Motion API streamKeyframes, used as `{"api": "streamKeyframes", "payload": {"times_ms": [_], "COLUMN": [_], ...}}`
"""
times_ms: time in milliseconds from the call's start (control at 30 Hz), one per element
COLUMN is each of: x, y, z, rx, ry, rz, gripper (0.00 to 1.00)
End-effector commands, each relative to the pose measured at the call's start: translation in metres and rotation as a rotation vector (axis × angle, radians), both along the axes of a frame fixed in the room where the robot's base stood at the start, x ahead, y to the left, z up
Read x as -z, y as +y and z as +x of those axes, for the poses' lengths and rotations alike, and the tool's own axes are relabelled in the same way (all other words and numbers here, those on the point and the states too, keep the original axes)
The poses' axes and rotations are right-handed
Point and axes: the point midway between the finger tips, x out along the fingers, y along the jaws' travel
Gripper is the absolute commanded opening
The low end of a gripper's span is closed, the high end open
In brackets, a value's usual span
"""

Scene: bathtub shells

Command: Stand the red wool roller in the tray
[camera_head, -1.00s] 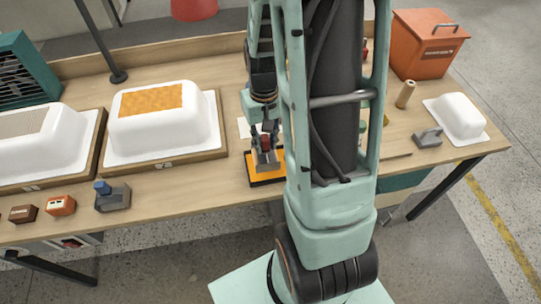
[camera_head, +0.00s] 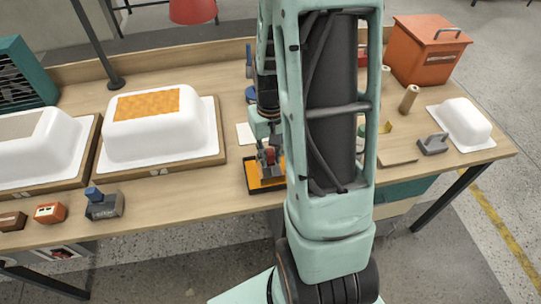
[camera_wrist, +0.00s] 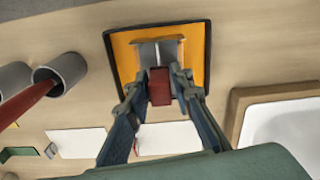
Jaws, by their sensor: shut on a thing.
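My gripper (camera_wrist: 160,80) is shut on the dark red grip (camera_wrist: 159,88) of a grey tool (camera_wrist: 158,52). The tool is over an orange tray (camera_wrist: 195,42) with a black rim; whether it touches the floor is unclear. In the head view, my gripper (camera_head: 269,158) and the tray (camera_head: 252,185) are partly hidden behind my arm. No wool surface shows clearly, so I cannot tell which red thing is the roller.
White tub shells (camera_head: 155,145) on wooden bases stand left of the tray. A grey tool with a blue knob (camera_head: 105,205) lies near the front edge. At right are a small white shell (camera_head: 465,120), a grey handled tool (camera_head: 432,144) and an orange bin (camera_head: 425,60).

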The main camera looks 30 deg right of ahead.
Motion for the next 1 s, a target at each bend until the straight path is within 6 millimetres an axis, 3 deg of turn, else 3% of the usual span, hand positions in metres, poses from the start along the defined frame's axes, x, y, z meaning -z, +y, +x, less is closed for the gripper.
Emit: {"api": "streamKeyframes", "payload": {"times_ms": [200,567,767,1000], "x": [0.001,-0.006,-0.037,-0.089], "y": [0.0,0.0,0.0,0.0], "z": [0.0,0.0,0.002,0.001], "rx": [0.0,0.0,-0.001,-0.001], "ry": [0.0,0.0,-0.007,-0.005], "rz": [0.0,0.0,-0.002,-0.002], "gripper": [0.39,0.39,0.39,0.39]}}
